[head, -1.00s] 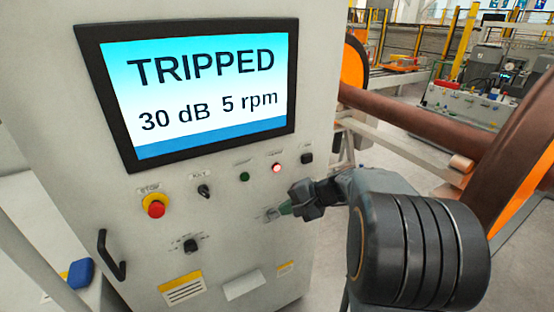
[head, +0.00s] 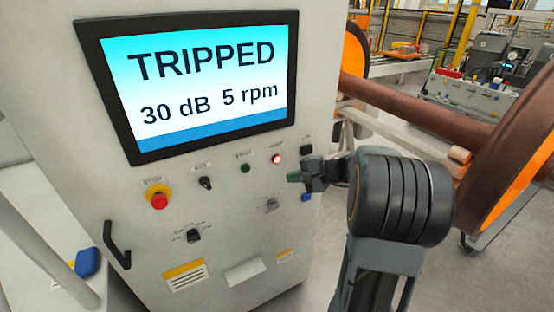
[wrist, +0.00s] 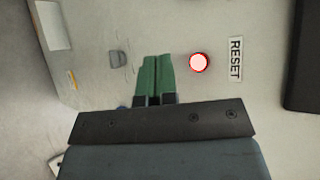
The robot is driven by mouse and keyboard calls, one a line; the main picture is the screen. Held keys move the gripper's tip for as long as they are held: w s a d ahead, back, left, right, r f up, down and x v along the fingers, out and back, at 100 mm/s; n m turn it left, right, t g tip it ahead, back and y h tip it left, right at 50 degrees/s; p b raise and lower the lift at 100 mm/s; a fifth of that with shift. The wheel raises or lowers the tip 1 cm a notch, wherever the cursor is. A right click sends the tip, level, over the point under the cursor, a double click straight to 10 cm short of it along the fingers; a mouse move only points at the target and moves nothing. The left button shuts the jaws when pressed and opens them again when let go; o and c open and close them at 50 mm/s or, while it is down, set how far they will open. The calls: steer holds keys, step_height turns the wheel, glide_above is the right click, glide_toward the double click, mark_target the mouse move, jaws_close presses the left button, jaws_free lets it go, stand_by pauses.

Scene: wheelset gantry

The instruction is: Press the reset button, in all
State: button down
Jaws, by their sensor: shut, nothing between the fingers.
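The reset button (head: 277,159) is a small button glowing red on the cabinet's panel, below the screen's lower right corner. In the wrist view, the lit reset button (wrist: 200,62) sits beside a label reading RESET (wrist: 235,59). My gripper (head: 293,177) is just below and right of the button in the head view. In the wrist view, the green fingertips of my gripper (wrist: 156,62) are together and empty, left of the button. They do not cover the button. I cannot tell how far the tips are from the panel.
The screen (head: 210,85) reads TRIPPED, 30 dB, 5 rpm. A red stop button (head: 159,200), a black knob (head: 205,183), a green button (head: 245,168), a grey knob (head: 271,205) and a blue part (head: 306,197) are nearby. A door handle (head: 114,245) sticks out at lower left.

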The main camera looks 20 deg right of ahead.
mark_target(276, 159)
steer(key=shift+w+a+p, duration=0.15)
steer(key=shift+w+a, duration=0.05)
steer(key=shift+w, duration=1.4)
steer(key=shift+w+a+p, duration=0.15)
steer(key=shift+w+a, duration=0.05)
steer(key=shift+w, duration=1.4)
steer(key=shift+w, duration=0.15)
steer(key=shift+w, duration=0.3)
steer(key=shift+w+a+b, duration=0.1)
steer(key=shift+w+b, duration=0.25)
steer(key=shift+w, duration=0.05)
steer(key=shift+s, duration=0.15)
stand_by(0.5)
steer(key=shift+s+b, duration=0.45)
steer(key=shift+s, duration=0.25)
